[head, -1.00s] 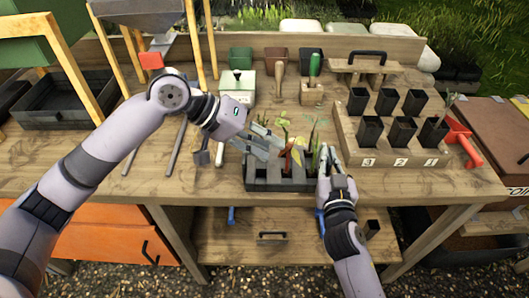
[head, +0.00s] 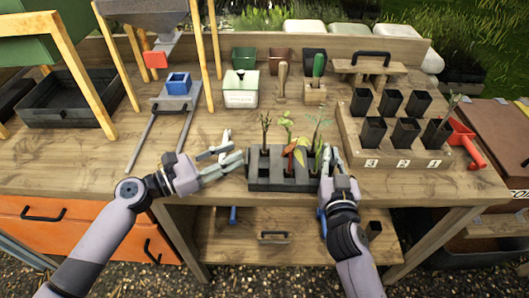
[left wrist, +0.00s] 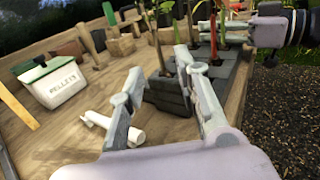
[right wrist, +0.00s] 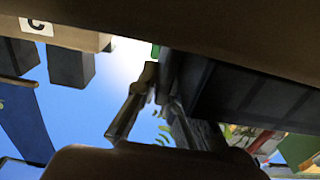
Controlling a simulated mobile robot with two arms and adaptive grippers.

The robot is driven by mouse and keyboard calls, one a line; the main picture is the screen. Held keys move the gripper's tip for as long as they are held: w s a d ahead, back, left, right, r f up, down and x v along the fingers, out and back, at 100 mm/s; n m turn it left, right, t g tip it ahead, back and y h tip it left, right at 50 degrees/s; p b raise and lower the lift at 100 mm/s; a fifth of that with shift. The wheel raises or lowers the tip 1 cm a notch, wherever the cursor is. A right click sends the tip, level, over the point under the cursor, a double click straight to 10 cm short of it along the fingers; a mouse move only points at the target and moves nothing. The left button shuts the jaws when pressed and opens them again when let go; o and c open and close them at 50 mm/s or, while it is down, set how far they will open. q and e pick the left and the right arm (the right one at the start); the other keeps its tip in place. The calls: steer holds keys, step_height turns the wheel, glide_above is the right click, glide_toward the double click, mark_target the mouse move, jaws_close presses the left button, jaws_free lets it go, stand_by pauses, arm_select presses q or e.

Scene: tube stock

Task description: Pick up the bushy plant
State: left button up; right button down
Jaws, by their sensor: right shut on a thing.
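I cannot tell for sure which is the bushy plant. My left gripper (head: 232,148) is open and empty just left of the tray; its spread fingers (left wrist: 157,62) also show in the left wrist view. My right gripper (head: 331,158) is shut at the tray's right end, apparently on its wall; the tray (right wrist: 240,95) shows beside its fingers.
A white pellet box (head: 240,95) and a dibber (head: 283,80) stand behind the tray.

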mark_target(265, 150)
arm_select(q)
steer(key=x, duration=1)
steer(key=shift+w+d+f, duration=0.1)
steer(key=shift+w+d, duration=0.05)
steer(key=shift+w, duration=0.15)
steer(key=shift+c, duration=0.2)
jaws_close()
